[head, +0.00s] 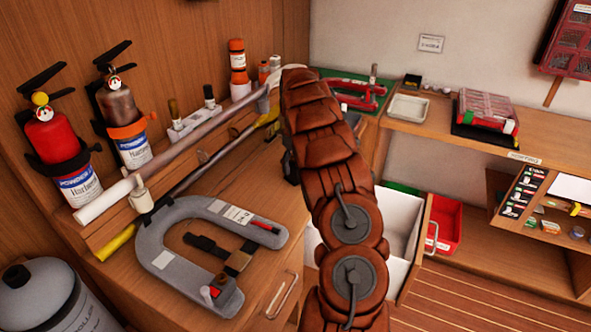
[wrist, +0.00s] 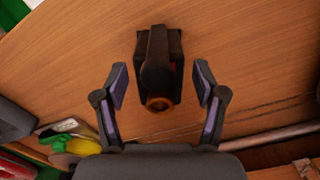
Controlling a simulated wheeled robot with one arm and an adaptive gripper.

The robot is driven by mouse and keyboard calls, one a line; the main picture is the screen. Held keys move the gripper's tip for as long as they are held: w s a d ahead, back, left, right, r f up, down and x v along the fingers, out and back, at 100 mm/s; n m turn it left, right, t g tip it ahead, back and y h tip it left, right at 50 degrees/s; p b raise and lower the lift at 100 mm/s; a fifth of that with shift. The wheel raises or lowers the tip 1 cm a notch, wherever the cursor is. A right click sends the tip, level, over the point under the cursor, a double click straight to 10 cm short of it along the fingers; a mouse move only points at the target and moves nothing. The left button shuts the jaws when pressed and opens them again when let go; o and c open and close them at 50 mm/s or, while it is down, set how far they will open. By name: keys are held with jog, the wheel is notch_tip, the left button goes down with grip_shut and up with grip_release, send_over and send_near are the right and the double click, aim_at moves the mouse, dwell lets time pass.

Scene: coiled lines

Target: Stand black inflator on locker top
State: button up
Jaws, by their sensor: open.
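A black inflator (wrist: 158,62) with an orange ring at its near end shows in the wrist view against a bare wooden surface, which looks like the locker top (head: 262,185). My gripper (wrist: 161,84) is open, with one finger on each side of the inflator. A gap shows between each finger and the inflator, so neither seems to touch it. In the head view my brown-sleeved arm covers the gripper and the inflator. A small dark shape beside the arm is too hidden to identify.
A grey horseshoe float (head: 160,245) lies at the locker's near end. A boathook with a pale tube (head: 105,200) and a yellow pole (head: 118,243) run along the back. Red (head: 52,135) and dark (head: 122,105) extinguishers hang on the wall. A white open drawer (head: 402,225) is right of my arm.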

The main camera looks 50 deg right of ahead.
aim_at(294, 164)
notch_tip(294, 164, up, 10)
jog(key=shift+r+b, duration=0.1)
jog(key=shift+b, duration=1.1)
jog(key=s+a+r, duration=0.2)
jog(key=s+a, duration=0.1)
jog(key=a, duration=0.6)
jog(key=s+a+r+g, duration=0.1)
jog(key=s+a+r, duration=0.15)
jog(key=a, duration=0.75)
jog(key=s+a+r, duration=0.1)
jog(key=s+a, duration=0.3)
jog(key=a, duration=0.5)
jog(key=s+a+f, duration=0.4)
jog(key=s+a, duration=0.4)
jog(key=s, duration=0.4)
jog(key=s+a+f+n, duration=0.1)
jog(key=s+a+f, duration=0.3)
jog(key=s+a, duration=0.5)
jog(key=s, duration=0.3)
jog(key=shift+s+g, duration=0.2)
jog(key=shift+g, duration=0.2)
jog(key=shift+f, duration=0.1)
